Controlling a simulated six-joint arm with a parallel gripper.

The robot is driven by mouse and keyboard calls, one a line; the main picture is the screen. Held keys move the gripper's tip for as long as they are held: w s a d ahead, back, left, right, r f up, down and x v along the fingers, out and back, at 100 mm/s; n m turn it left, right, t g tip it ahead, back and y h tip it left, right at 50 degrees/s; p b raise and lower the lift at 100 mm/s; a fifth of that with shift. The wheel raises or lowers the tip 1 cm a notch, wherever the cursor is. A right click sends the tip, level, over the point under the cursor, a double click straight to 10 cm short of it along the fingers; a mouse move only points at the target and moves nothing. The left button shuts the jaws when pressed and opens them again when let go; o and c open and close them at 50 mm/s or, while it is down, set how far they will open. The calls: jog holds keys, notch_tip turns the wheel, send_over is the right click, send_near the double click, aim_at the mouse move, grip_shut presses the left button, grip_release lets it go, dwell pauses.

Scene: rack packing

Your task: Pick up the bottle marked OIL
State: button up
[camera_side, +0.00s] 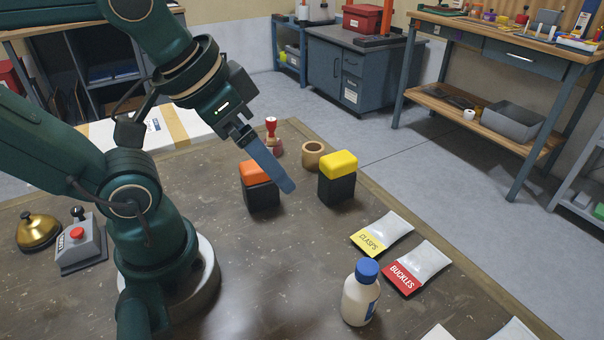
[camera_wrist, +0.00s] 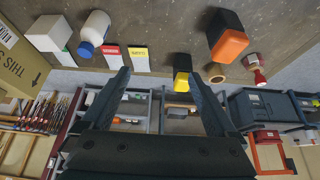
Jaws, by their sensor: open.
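A white bottle with a blue cap (camera_side: 358,298) stands upright on the table, near the front and right of centre in the side view. A blue label shows at its right edge; I cannot read its lettering. The bottle also shows at the upper left of the wrist view (camera_wrist: 97,26). My gripper (camera_side: 286,186) is in the air over the table, up and left of the bottle in the side view and well apart from it. In the wrist view its two fingers (camera_wrist: 160,77) are spread, with nothing held between them.
An orange-topped black block (camera_side: 259,190) and a yellow-topped black block (camera_side: 338,182) stand near my gripper. A wooden ring (camera_side: 313,149) and a red stamp (camera_side: 272,130) are behind. CLASPS (camera_side: 370,239) and BUCKLES (camera_side: 405,279) packets lie behind the bottle. A brass bell (camera_side: 38,232) is left.

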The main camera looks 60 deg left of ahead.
jog(key=w+a+r+t+y, duration=0.3)
jog(key=w+a+r+t, duration=0.3)
jog(key=w, duration=0.4)
jog(key=w+d+r+m+t, duration=0.1)
jog(key=w+r+t, duration=0.15)
jog(key=w, duration=0.25)
jog(key=m+g+h, duration=0.9)
jog(key=m+h, duration=0.4)
jog(key=h, duration=0.3)
send_over(351, 276)
notch_tip(351, 276, down, 6)
jog(key=shift+g, duration=0.35)
notch_tip(351, 276, down, 17)
jog(key=shift+r, duration=0.15)
jog(key=shift+f, duration=0.35)
jog(key=shift+x, duration=2.5)
